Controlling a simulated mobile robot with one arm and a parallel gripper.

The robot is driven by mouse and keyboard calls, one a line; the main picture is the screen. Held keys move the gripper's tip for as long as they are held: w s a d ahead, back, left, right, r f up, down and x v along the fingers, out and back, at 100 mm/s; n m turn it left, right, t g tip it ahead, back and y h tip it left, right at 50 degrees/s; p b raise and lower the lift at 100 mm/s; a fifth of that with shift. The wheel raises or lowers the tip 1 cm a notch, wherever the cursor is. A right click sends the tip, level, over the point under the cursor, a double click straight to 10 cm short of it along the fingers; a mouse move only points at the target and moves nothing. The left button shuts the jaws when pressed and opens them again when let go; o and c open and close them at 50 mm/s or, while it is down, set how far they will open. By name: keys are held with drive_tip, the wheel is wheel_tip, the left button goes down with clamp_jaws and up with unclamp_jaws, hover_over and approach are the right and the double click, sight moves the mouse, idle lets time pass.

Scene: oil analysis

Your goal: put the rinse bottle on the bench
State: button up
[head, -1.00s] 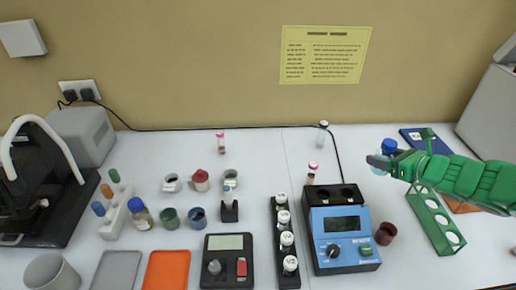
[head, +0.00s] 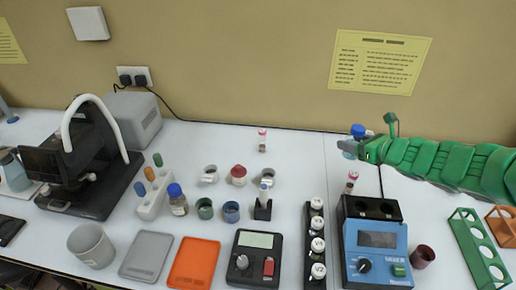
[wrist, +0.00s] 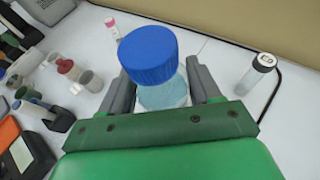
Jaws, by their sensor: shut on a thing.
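The rinse bottle (head: 357,130) has a blue cap and a clear body with pale blue liquid. My gripper (head: 362,150) is shut on it and holds it up over the back of the white bench (head: 313,155). In the wrist view, the bottle's blue cap (wrist: 147,55) stands out between the two grey fingers of my gripper (wrist: 155,78). The bottle looks slightly tilted there. Its lower part is hidden by the gripper. The bench beneath shows no contact with the bottle.
A white-capped vial (wrist: 260,68) stands to the right in the wrist view. A blue meter (head: 377,250), a vial rack (head: 316,250) and a green rack (head: 470,240) stand in front. Bare bench lies around the back vial (head: 262,141).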

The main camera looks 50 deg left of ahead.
drive_tip(key=shift+s+a, duration=0.35)
drive_tip(key=shift+a, duration=0.4)
drive_tip(key=shift+s+a, duration=0.3)
drive_tip(key=shift+a, duration=0.45)
drive_tip(key=shift+w+a+f, duration=4.65)
drive_tip(key=shift+w+f, duration=0.1)
drive_tip(key=shift+w, duration=0.15)
drive_tip(key=shift+w+a+f, duration=0.15)
drive_tip(key=shift+f, duration=1.6)
drive_tip(key=o, duration=1.2)
drive_tip(key=shift+f, duration=0.1)
drive_tip(key=shift+c, duration=0.2)
